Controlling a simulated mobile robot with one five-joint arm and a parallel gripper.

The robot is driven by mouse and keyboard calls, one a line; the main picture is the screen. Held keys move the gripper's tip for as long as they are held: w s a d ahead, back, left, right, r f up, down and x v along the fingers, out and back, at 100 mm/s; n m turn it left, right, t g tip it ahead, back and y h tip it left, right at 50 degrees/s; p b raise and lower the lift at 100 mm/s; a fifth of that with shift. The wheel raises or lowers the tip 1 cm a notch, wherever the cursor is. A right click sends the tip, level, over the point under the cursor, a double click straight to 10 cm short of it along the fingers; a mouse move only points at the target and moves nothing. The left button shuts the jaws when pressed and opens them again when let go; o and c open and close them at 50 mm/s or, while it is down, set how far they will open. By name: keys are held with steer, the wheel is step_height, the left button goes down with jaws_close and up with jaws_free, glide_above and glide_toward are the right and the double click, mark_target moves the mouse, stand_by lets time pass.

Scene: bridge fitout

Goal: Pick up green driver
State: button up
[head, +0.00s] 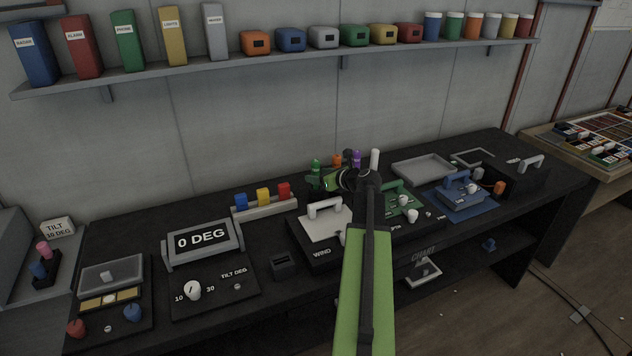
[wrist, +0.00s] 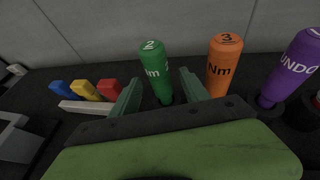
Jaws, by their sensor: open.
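The green driver (wrist: 155,68) stands upright in the wrist view, marked "2" and "Nm". My gripper (wrist: 160,92) is open, with one finger to each side of the green driver as seen in this view. Whether the fingers touch it cannot be told. The driver's lower end is partly hidden by my gripper. In the head view the green driver (head: 316,167) shows small at the back of the bench, and my gripper (head: 326,182) is at it, partly hidden by my arm.
An orange driver (wrist: 223,62) marked "3" stands close to the right, with a purple driver (wrist: 293,66) beyond it. Blue, yellow and red blocks (wrist: 88,90) sit on a rack to the left. A wall shelf (head: 280,62) with binders and cups runs above the bench.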

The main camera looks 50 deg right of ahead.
steer(key=x, duration=0.2)
steer(key=shift+w+f, duration=0.2)
steer(key=shift+w, duration=0.05)
steer(key=shift+s+r, duration=0.1)
jaws_close()
